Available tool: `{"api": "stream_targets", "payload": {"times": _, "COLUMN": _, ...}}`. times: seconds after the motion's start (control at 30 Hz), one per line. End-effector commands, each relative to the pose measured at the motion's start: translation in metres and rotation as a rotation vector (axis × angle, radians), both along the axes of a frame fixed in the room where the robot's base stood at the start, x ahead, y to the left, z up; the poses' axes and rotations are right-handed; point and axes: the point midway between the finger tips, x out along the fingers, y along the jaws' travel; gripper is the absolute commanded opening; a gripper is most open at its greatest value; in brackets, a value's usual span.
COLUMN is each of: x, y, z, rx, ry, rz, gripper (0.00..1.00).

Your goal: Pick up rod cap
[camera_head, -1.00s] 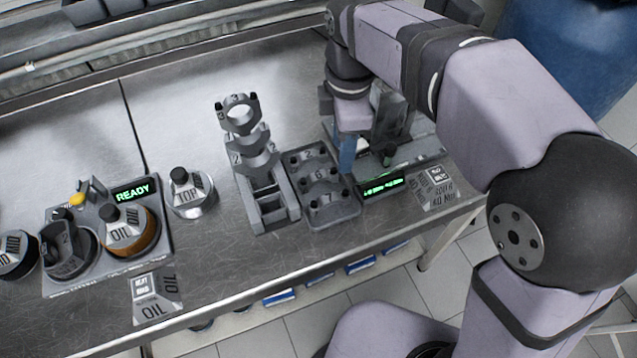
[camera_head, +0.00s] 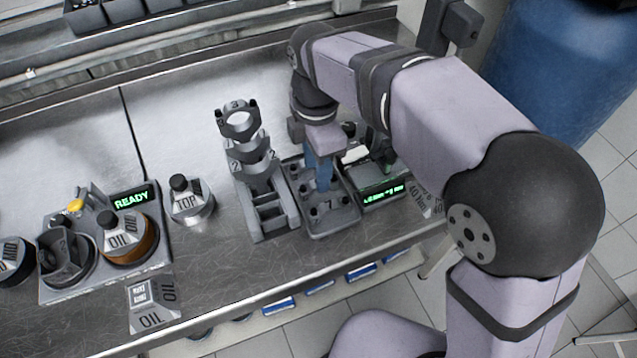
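A grey tray (camera_head: 345,222) right of centre on the bench holds small grey caps with dark studs. A front cap (camera_head: 328,208) shows in it. The caps further back are partly hidden by my gripper. My gripper (camera_head: 321,187) points down over the tray with its blue fingers low among the caps. I cannot tell whether the fingers touch a cap, or whether they are open or shut.
A grey stand (camera_head: 262,205) with numbered curved holders stands close left of the tray. A station with a green display (camera_head: 384,193) stands close right. Further left are a TOP container (camera_head: 190,203) and an oil station (camera_head: 105,255).

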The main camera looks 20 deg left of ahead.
Motion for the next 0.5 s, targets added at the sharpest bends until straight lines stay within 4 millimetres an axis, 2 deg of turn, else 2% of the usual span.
{"api": "stream_targets", "payload": {"times": 0.23, "x": 0.003, "y": -0.003, "z": -0.029, "rx": -0.001, "ry": 0.001, "rz": 0.0, "gripper": 0.39}}
{"api": "stream_targets", "payload": {"times": 0.5, "x": 0.003, "y": -0.002, "z": -0.037, "rx": 0.001, "ry": -0.001, "rz": 0.0, "gripper": 0.39}}
